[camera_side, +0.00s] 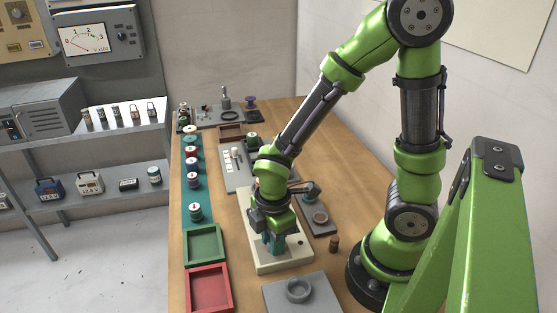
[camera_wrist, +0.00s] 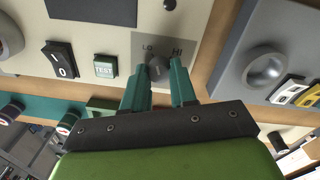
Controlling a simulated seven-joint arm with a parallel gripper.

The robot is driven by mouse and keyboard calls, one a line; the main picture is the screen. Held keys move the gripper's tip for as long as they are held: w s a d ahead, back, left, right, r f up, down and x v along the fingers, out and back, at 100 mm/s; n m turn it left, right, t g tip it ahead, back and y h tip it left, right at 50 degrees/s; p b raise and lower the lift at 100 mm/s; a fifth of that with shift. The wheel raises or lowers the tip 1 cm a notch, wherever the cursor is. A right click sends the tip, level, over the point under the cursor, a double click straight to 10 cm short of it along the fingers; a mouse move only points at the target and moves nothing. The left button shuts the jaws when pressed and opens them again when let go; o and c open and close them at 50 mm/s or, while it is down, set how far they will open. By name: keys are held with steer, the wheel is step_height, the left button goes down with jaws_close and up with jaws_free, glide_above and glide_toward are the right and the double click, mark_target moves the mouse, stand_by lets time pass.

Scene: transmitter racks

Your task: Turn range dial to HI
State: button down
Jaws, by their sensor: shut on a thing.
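The range dial (camera_wrist: 159,69) is a small dark grey knob on a grey plate marked LO on the left and HI on the right in the wrist view. Its pointer direction is hard to read; its visible upper end lies between the two marks. My gripper (camera_wrist: 161,74) has its teal fingers on either side of the knob, shut on it. In the side view my gripper (camera_side: 273,245) reaches down onto the cream panel (camera_side: 264,266) and hides the dial.
A grey block with a ring (camera_side: 318,296) stands in front, and a brown cylinder (camera_side: 334,243) to the right.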

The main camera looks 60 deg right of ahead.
steer(key=m, duration=1.1)
steer(key=shift+m, duration=0.4)
stand_by(0.3)
steer(key=c, duration=0.9)
jaws_free()
step_height(320, 180, up, 17)
steer(key=shift+a, duration=0.35)
steer(key=shift+w, duration=0.15)
